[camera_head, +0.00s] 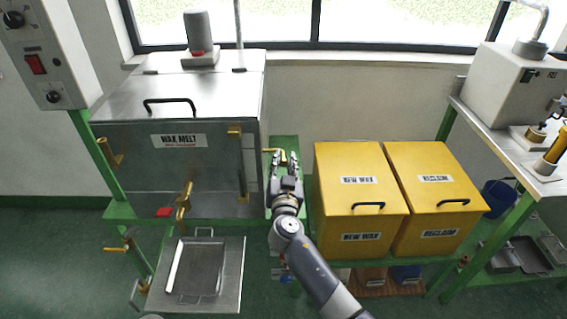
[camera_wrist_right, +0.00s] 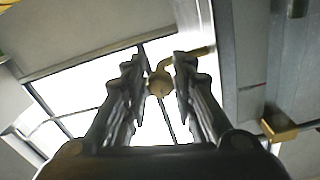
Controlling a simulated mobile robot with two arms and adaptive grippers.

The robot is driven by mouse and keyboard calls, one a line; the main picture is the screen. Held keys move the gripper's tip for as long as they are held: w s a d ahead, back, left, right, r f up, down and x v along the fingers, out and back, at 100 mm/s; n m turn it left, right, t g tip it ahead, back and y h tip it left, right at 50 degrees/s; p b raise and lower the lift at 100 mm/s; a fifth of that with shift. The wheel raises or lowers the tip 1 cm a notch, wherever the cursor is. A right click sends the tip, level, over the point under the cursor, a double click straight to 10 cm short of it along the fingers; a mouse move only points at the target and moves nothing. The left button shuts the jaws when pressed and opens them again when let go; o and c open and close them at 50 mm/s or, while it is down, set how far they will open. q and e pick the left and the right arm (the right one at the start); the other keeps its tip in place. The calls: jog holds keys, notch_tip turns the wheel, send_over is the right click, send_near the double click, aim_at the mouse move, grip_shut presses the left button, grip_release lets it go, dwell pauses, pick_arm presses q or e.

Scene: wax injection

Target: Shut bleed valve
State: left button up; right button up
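A brass valve with a bent lever, which I take to be the bleed valve (camera_head: 283,154), is at the right side of the steel wax melt tank (camera_head: 220,95). In the right wrist view its round brass knob (camera_wrist_right: 160,84) shows between my fingertips, with the lever (camera_wrist_right: 190,56) running off to the right behind one finger. My right gripper (camera_head: 284,160) points away from me at the valve; it also shows in the wrist view (camera_wrist_right: 160,72). Its fingers are apart, with no clear grip on the knob. I cannot tell whether they touch it. My left gripper is not in view.
Two yellow wax bins (camera_head: 365,222) stand close to the right of my right arm. Another brass valve (camera_head: 184,200) is on the tank front, above a tray (camera_head: 197,268). A control box (camera_head: 45,55) is at the upper left and a bench (camera_head: 500,140) at the right.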

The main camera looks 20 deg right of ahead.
grip_shut()
jog(key=shift+f+n+b, duration=0.15)
jog(key=shift+n+b, duration=0.85)
jog(key=shift+n, duration=0.5)
jog(key=shift+n+b, duration=0.35)
jog(key=shift+n, duration=0.65)
jog(key=n, duration=0.2)
jog(key=shift+n, duration=0.3)
jog(key=n, duration=0.4)
jog(key=shift+n, duration=0.3)
jog(key=n, duration=0.5)
jog(key=shift+n+p, duration=0.3)
